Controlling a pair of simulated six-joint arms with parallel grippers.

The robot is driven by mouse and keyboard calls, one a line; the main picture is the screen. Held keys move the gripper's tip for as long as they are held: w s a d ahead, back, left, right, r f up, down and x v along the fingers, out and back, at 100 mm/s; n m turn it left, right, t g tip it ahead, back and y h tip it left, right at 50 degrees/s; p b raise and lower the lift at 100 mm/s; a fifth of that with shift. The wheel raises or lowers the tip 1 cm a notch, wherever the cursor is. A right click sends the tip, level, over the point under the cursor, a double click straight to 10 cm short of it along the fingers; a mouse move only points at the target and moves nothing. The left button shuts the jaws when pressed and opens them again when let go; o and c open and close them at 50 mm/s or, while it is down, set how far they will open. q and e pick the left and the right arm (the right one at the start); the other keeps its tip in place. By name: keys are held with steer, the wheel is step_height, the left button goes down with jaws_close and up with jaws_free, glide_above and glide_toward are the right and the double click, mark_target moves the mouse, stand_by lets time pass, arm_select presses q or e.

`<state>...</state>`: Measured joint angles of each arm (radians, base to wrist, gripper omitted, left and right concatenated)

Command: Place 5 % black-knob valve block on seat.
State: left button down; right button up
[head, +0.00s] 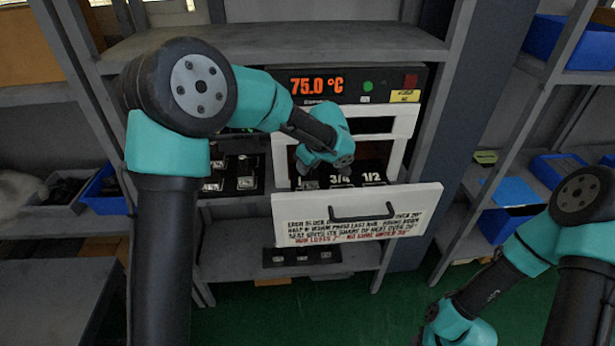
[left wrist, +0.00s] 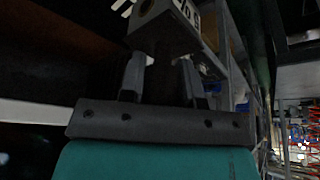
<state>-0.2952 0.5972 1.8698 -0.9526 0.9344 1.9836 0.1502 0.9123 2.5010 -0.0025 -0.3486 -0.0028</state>
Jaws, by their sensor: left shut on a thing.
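In the left wrist view the fingers of my left gripper (left wrist: 163,66) are closed on a dark valve block (left wrist: 168,28). It carries a pale label, partly cut off, and a round hole; its knob colour cannot be told. In the head view my left wrist hangs over the open drawer of the heated cabinet, and its fingers and the block are hidden there. Dark seats (head: 372,179) marked 3/4 and 1/2 show inside, partly covered by my wrist. My right arm is at the lower right; its gripper is out of frame.
The cabinet display (head: 317,85) reads 75.0 °C. The white drawer front (head: 400,205) with a black handle (head: 362,214) stands out toward me. Dark trays with blocks sit on the left (head: 246,183) and on the shelf below (head: 302,256). Shelf posts flank the cabinet.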

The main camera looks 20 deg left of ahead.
mark_target(309, 174)
arm_select(q)
steer(key=shift+f, duration=2.2)
steer(key=shift+f, duration=0.15)
steer(key=c, duration=0.8)
jaws_free()
steer(key=v, duration=1.2)
steer(key=shift+s, duration=0.1)
